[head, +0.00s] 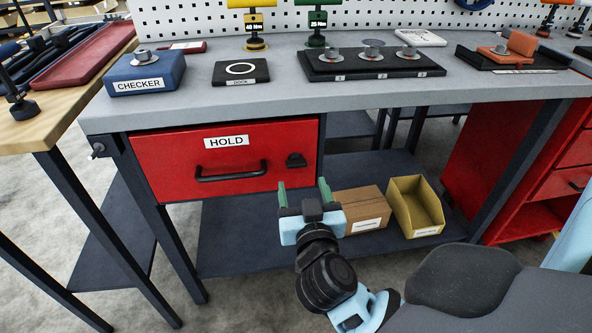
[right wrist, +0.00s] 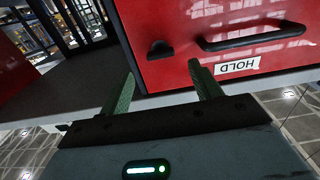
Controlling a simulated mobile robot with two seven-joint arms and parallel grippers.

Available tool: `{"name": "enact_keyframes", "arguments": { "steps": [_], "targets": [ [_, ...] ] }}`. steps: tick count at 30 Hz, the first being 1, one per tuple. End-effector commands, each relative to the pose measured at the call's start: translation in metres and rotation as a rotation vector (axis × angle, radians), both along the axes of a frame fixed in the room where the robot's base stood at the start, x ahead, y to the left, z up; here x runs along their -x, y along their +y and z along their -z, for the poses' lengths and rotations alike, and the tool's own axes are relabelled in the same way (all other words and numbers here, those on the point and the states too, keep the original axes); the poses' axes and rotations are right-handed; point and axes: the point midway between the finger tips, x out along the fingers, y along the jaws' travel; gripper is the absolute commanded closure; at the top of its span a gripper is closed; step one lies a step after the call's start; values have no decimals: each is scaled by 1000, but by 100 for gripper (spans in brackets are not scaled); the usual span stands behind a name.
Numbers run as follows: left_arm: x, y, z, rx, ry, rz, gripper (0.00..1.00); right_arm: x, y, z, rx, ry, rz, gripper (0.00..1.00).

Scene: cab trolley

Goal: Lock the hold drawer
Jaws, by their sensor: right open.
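The red hold drawer (head: 160,165) hangs under the grey bench and looks closed. Its front bears a HOLD label, a black bar handle (head: 231,172) and a small black latch knob (head: 296,160) right of the handle. My right gripper (head: 303,187) is open and empty, in front of and below the drawer's right end, apart from the knob. In the right wrist view the picture is turned over: the knob (right wrist: 160,49) shows beyond and between the green fingers (right wrist: 163,85), with the handle (right wrist: 255,38) to its right. My left gripper is out of view.
A cardboard box (head: 366,210) and a yellow bin (head: 414,205) stand on the lower shelf, just right of my right gripper. The bench top (head: 200,100) carries a blue checker block (head: 146,73), a dock pad (head: 240,72) and a black tray (head: 370,66). Bench legs flank the drawer.

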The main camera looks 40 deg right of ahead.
Motion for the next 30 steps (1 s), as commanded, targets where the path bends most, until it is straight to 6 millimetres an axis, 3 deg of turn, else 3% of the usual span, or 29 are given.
{"name": "enact_keyframes", "arguments": {
  "steps": [12,25,30],
  "targets": [
    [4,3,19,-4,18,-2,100,-50,-30,2,1,0,1,36],
    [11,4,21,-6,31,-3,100,-58,-36,0,0,0,-1,36],
    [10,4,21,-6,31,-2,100,-58,-36,0,0,0,-1,57]
  ]
}}
